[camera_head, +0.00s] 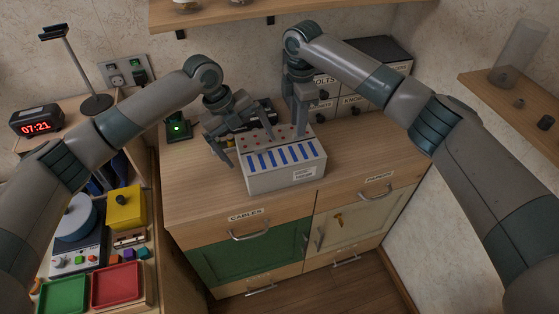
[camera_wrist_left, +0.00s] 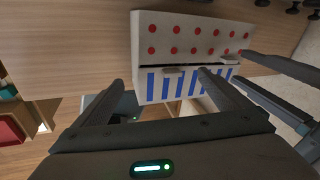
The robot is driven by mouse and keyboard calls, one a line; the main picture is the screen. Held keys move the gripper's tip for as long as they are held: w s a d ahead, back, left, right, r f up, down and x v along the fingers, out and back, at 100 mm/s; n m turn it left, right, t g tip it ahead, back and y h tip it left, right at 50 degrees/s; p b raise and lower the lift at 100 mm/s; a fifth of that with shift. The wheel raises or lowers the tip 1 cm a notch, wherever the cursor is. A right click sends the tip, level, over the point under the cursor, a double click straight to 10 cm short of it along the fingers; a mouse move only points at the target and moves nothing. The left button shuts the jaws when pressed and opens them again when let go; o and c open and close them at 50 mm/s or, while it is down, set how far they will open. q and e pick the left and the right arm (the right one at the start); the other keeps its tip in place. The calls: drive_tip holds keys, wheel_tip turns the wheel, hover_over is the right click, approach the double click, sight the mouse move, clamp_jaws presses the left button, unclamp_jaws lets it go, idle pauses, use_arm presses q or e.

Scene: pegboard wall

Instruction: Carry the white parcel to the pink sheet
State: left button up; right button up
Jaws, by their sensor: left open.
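The white parcel (camera_head: 285,180) sits on the wooden cabinet top, with red dots on its upper face, blue stripes and a small label on its front. In the left wrist view the parcel (camera_wrist_left: 185,22) shows its dotted and striped faces, with small pale tabs along the edge between them. My left gripper (camera_head: 247,146) is open at the parcel's left end, apparently empty. My right gripper (camera_head: 302,128) points down at the parcel's back right part; its fingertips are not clear, and I cannot tell whether it touches. I see no pink sheet.
Labelled dark-and-white drawer boxes (camera_head: 385,65) stand behind on the right. A small device with a green light (camera_head: 177,128) is at the back left. A side bench holds a yellow box (camera_head: 125,208), a red tray (camera_head: 118,285) and a green tray (camera_head: 64,295). The cabinet top right of the parcel is clear.

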use_arm(q)
drive_tip(key=shift+x, duration=1.45)
use_arm(e)
drive_tip(key=shift+f, duration=1.5)
use_arm(q)
drive_tip(key=shift+c, duration=0.7)
use_arm(e)
drive_tip(key=shift+c, duration=0.7)
use_arm(q)
drive_tip(key=c, duration=0.5)
use_arm(e)
drive_tip(key=c, duration=0.5)
use_arm(q)
drive_tip(key=c, duration=0.9)
use_arm(e)
drive_tip(key=shift+r, duration=0.1)
clamp_jaws()
use_arm(q)
drive_tip(key=shift+s, duration=0.1)
drive_tip(key=shift+c, duration=0.5)
use_arm(e)
drive_tip(key=shift+s+a, duration=0.1)
drive_tip(key=shift+r, duration=0.1)
